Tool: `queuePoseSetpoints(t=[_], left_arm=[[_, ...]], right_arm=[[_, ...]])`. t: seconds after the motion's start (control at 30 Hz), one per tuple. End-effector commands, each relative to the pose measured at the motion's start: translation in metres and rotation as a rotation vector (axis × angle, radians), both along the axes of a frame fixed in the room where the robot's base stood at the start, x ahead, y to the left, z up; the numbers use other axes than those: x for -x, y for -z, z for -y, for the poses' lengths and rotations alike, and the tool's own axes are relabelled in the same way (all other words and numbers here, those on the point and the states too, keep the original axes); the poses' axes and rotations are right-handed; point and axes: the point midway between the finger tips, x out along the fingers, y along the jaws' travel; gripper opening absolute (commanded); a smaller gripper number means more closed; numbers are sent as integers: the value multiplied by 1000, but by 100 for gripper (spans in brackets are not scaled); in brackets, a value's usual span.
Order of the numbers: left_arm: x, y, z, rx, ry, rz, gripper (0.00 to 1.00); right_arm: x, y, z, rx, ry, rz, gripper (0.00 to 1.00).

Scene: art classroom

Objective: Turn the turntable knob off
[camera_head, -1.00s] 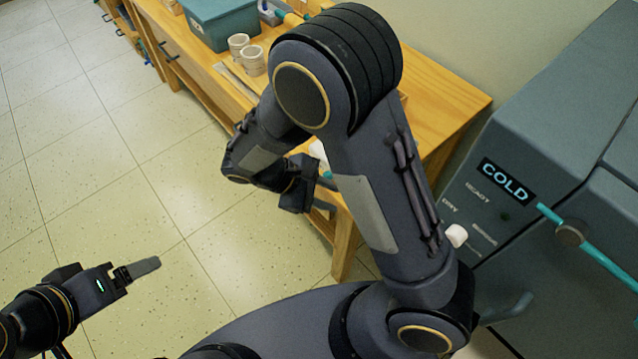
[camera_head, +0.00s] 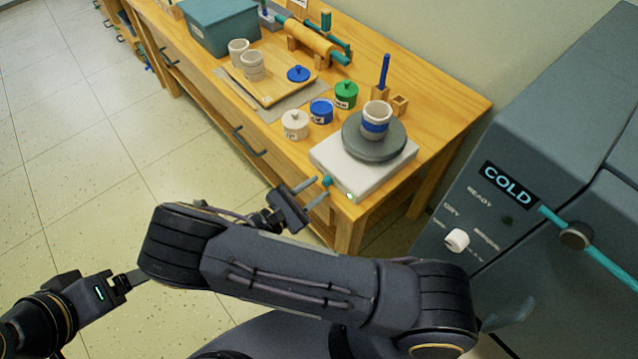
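The turntable has a white base (camera_head: 330,158) and a dark grey round plate (camera_head: 352,143), and stands on the near right end of the wooden table. A blue-and-white cup (camera_head: 375,122) stands on the plate. A small teal knob (camera_head: 327,181) is on the base's front side, with a lit green spot (camera_head: 350,197) to its right. My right gripper (camera_head: 318,188) is open, its two fingertips close to the knob, one on each side in the picture; I cannot tell whether they touch it. My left gripper (camera_head: 128,281) is low at the left, partly hidden behind my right arm.
Lidded jars in white (camera_head: 295,125), blue (camera_head: 321,111) and green (camera_head: 346,95) stand beside the turntable on the table (camera_head: 440,92). A wooden tray (camera_head: 270,90) holds cups farther back. A grey machine marked COLD (camera_head: 560,130) stands at right.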

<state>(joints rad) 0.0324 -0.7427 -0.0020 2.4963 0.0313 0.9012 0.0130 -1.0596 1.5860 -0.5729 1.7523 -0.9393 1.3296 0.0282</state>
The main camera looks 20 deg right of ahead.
Motion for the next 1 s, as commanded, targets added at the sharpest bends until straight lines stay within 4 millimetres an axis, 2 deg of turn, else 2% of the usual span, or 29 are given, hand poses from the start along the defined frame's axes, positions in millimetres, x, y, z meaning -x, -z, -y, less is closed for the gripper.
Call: queuePoseSetpoints(t=[0.17,0.43,0.67,1.0], left_arm=[[0,-4,0,0,0,0,81],[0,-3,0,0,0,0,81],[0,-3,0,0,0,0,81],[0,-3,0,0,0,0,81]], right_arm=[[-5,0,14,0,1,0,30],[-5,1,16,-1,1,0,30],[-5,0,15,-1,1,0,1],[-5,0,15,15,2,-47,0]])
